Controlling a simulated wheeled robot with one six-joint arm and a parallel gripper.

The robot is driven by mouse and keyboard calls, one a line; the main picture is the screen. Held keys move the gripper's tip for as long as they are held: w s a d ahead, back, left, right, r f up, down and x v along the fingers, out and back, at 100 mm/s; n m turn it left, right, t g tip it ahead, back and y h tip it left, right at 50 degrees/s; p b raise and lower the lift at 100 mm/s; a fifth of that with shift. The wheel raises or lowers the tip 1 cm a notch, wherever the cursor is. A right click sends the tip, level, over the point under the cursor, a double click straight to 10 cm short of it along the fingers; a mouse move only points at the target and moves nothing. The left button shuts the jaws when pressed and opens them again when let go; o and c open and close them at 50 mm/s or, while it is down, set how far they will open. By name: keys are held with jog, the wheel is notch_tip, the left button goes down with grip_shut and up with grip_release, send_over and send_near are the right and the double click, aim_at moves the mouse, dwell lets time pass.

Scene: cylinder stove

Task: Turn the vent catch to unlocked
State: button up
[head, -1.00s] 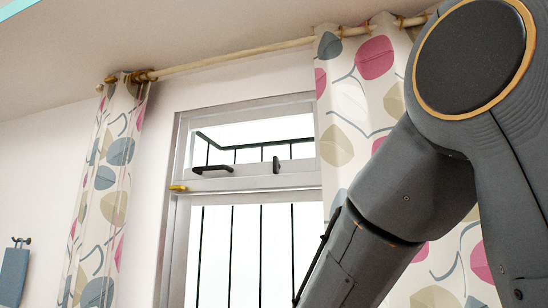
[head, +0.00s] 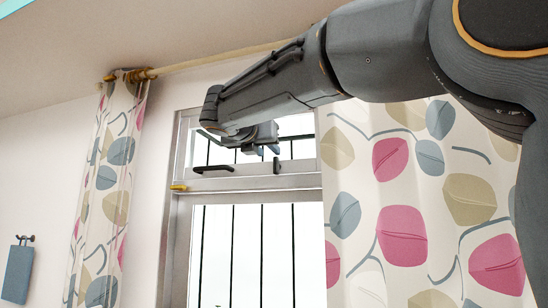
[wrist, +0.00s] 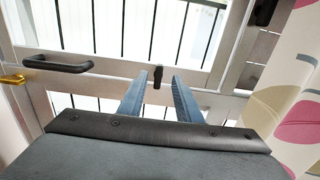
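The vent catch (head: 276,165) is a small dark upright piece on the rail under the upper window pane. In the wrist view the catch (wrist: 157,76) shows between and beyond the tips of my two blue-grey fingers. My gripper (wrist: 159,84) is open and empty. In the head view my gripper (head: 265,139) is in front of the vent pane, just above and left of the catch. I cannot tell the exact gap between the fingers and the catch; no contact is visible.
A black bar handle (head: 212,169) is on the vent's lower rail, left of the catch. A brass handle (head: 178,187) is on the frame lower left. A patterned curtain (head: 400,200) hangs close on the right, another (head: 105,190) on the left. Dark railings show behind the glass.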

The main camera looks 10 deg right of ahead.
aim_at(275, 158)
jog(key=p+x, duration=0.2)
jog(key=x, duration=0.5)
jog(key=shift+f, duration=0.1)
jog(key=shift+s, duration=0.1)
jog(key=shift+c, duration=0.4)
grip_shut()
